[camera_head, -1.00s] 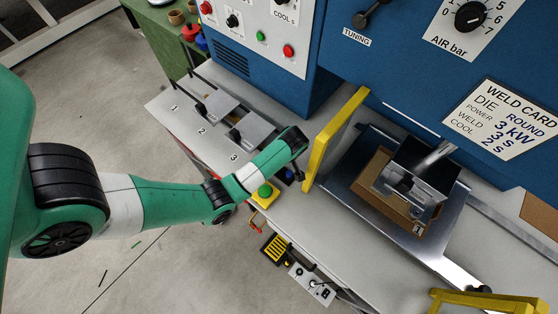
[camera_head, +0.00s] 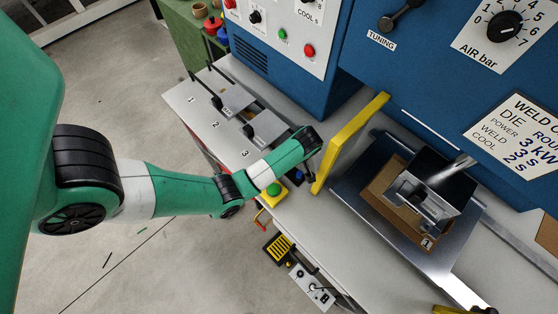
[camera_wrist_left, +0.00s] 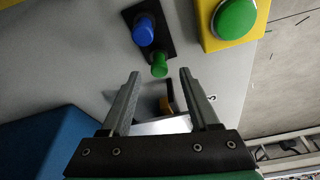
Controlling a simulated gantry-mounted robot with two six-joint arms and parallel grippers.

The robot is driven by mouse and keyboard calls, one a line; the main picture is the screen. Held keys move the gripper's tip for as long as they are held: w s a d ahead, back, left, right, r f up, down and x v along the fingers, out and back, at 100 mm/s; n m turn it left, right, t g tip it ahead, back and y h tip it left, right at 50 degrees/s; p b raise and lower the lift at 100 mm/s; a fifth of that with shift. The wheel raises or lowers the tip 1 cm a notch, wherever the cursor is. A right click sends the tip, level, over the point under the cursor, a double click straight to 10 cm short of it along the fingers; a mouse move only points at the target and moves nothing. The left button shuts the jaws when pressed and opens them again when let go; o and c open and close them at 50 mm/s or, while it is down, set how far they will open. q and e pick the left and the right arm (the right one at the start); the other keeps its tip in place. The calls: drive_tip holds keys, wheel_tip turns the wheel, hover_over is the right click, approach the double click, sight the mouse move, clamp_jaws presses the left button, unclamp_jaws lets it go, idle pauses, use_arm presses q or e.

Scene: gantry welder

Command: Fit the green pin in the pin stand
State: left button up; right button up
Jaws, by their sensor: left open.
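The green pin (camera_wrist_left: 160,66) shows in the left wrist view at the edge of a black pin stand (camera_wrist_left: 166,45), beside a blue pin (camera_wrist_left: 144,32). I cannot tell whether the green pin sits in a hole of the stand. My left gripper (camera_wrist_left: 160,74) is open, with the green pin lined up between its two fingertips and no finger clearly touching it. In the head view the blue pin (camera_head: 299,175) shows below my left wrist. The left fingers and the green pin are hidden there. My right gripper is not in view.
A yellow box with a green button (camera_head: 273,190) stands close to the pins. A yellow guard bar (camera_head: 350,140) rises just right of my left wrist. The press plate with a brown block (camera_head: 378,190) lies further right. Numbered grey holders (camera_head: 235,100) line the bench behind.

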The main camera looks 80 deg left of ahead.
use_arm(q)
drive_tip(key=s+d+r+p, duration=0.9)
drive_tip(key=d+r+p, duration=0.1)
drive_tip(key=r+p, duration=0.1)
drive_tip(key=shift+s+d+r+p, duration=0.15)
drive_tip(key=shift+d+r+p, duration=0.2)
drive_tip(key=shift+p, duration=0.4)
drive_tip(key=shift+a, duration=0.1)
